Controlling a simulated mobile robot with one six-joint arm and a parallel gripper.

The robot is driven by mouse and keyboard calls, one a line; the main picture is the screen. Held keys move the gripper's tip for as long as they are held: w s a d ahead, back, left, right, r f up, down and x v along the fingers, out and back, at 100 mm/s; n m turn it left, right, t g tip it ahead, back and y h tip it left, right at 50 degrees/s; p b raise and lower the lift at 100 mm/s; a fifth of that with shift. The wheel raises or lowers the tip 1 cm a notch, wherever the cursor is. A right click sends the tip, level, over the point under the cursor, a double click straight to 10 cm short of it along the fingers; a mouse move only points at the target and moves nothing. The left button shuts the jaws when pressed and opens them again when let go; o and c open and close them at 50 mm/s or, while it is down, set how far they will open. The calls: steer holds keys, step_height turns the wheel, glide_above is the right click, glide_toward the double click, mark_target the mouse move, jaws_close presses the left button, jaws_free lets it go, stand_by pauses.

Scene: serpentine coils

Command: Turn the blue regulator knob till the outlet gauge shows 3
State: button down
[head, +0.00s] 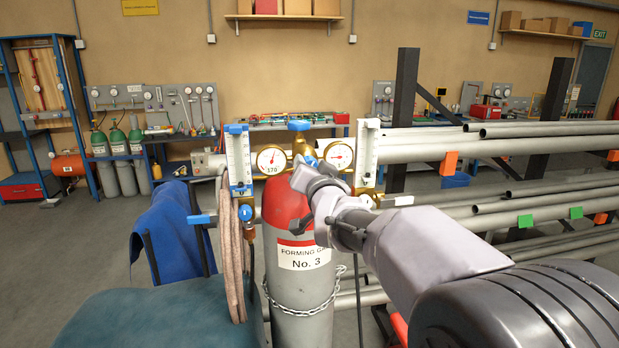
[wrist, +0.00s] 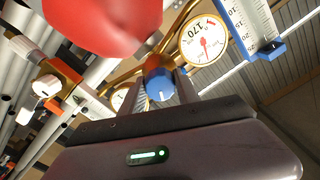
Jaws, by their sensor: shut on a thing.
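The blue regulator knob (wrist: 160,84) sits between my gripper's two fingers in the wrist view, with a white mark on its face. My gripper (wrist: 168,90) is shut on it. In the head view my gripper (head: 302,170) reaches the brass regulator from the front and mostly hides the knob. In the wrist view the outlet gauge (wrist: 121,100) is partly hidden.
The red-topped gas cylinder (head: 290,208), labelled No. 3 and chained, stands under the regulator. Flow tubes (head: 239,160) (head: 367,153) flank the gauges. A hose (head: 232,250) hangs at left. A pipe rack (head: 500,195) fills the right side.

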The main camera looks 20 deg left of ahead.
steer(key=shift+m, duration=0.3)
steer(key=shift+f+m+b, duration=0.2)
steer(key=shift+m+b, duration=0.2)
steer(key=shift+b, duration=0.65)
steer(key=shift+m+b, duration=0.8)
steer(key=shift+b, duration=0.3)
steer(key=shift+r+m+b, duration=0.15)
steer(key=shift+m+b, duration=0.25)
